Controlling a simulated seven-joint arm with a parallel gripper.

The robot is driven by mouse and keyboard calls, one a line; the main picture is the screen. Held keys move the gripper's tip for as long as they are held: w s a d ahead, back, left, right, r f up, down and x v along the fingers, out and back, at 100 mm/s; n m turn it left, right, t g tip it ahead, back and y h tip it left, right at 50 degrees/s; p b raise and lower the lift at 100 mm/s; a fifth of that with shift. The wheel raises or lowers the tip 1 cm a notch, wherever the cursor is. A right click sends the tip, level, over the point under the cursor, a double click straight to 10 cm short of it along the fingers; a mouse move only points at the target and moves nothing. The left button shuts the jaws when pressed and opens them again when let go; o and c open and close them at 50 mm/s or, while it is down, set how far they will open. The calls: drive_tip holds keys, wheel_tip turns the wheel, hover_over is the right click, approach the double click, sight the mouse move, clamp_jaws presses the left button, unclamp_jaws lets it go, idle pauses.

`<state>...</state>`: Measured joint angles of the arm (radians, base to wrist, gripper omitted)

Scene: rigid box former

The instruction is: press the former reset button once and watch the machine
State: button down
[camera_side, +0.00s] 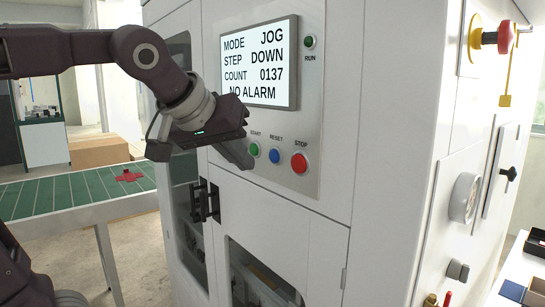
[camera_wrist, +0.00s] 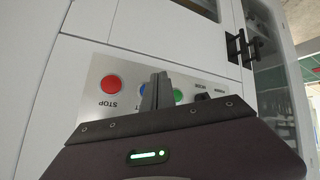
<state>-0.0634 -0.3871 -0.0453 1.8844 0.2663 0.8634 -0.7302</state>
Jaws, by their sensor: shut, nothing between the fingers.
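The blue RESET button (camera_side: 274,156) sits between the green START button (camera_side: 254,149) and the red STOP button (camera_side: 299,163) on the machine's panel. My gripper (camera_side: 246,160) is shut and empty, its fingertips just left of and below START in the side view. In the wrist view, which shows the panel upside down, the shut fingers (camera_wrist: 158,80) partly cover the blue button (camera_wrist: 142,89); the red button (camera_wrist: 112,85) is clear. No contact with a button is visible. The screen (camera_side: 259,63) reads MODE JOG, STEP DOWN, COUNT 0137, NO ALARM.
A green RUN lamp (camera_side: 310,42) is beside the screen. A black door handle (camera_side: 205,201) sticks out below my gripper. A green conveyor (camera_side: 75,192) carrying a red cross-shaped piece (camera_side: 129,176) is at left. A red knob (camera_side: 505,37) and gauge (camera_side: 464,198) are on the right side.

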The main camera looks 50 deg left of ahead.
sight(274, 156)
drive_tip(key=shift+w, duration=1.4)
idle(0.9)
drive_tip(key=shift+w, duration=0.4)
